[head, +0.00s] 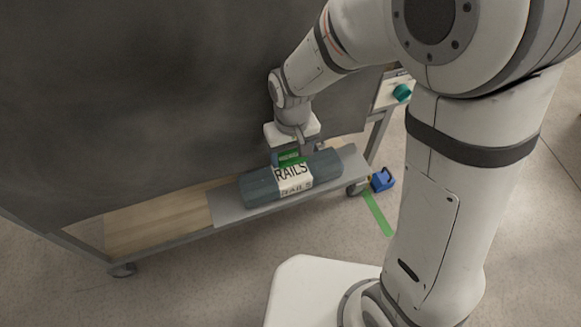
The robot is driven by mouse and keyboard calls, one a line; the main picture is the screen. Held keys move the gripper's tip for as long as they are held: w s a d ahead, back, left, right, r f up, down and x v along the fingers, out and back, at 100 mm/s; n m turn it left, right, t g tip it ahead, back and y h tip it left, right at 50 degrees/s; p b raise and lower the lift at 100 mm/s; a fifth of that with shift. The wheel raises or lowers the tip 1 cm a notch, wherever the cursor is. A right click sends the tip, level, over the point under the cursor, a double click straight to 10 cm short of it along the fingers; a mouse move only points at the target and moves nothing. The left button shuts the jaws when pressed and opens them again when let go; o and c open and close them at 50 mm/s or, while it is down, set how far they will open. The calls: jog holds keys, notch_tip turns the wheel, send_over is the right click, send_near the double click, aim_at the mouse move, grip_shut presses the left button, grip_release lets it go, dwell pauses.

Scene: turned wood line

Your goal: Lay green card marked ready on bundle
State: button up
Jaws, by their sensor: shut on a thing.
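The bundle (256,189) is a dark grey-blue wrapped roll with a white label reading RAILS (294,182). It lies along a low shelf. The green card (290,158) shows at the top of the label, just below my gripper (291,150). My gripper points down over the middle of the bundle and is shut on the green card. The card's writing is too small to read. I cannot tell whether the card touches the bundle. The gripper's fingertips are partly hidden.
The low shelf (225,208) has a grey mat and bare wood at left. A large dark panel (130,100) rises behind it. A blue object (382,180) and a green floor strip (377,214) lie at right. A teal item (402,92) sits on a table behind.

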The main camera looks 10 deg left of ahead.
aim_at(292, 173)
notch_tip(292, 173, down, 5)
jog(key=shift+r+b, duration=0.1)
jog(key=shift+b, duration=0.85)
jog(key=o, duration=0.9)
jog(key=shift+s+f, duration=0.1)
jog(key=shift+f, duration=0.1)
jog(key=shift+o, duration=0.2)
jog(key=shift+r, duration=0.1)
notch_tip(292, 173, up, 12)
jog(key=p, duration=0.4)
jog(key=shift+r+p, duration=0.1)
jog(key=shift+p, duration=0.25)
jog(key=shift+d, duration=0.1)
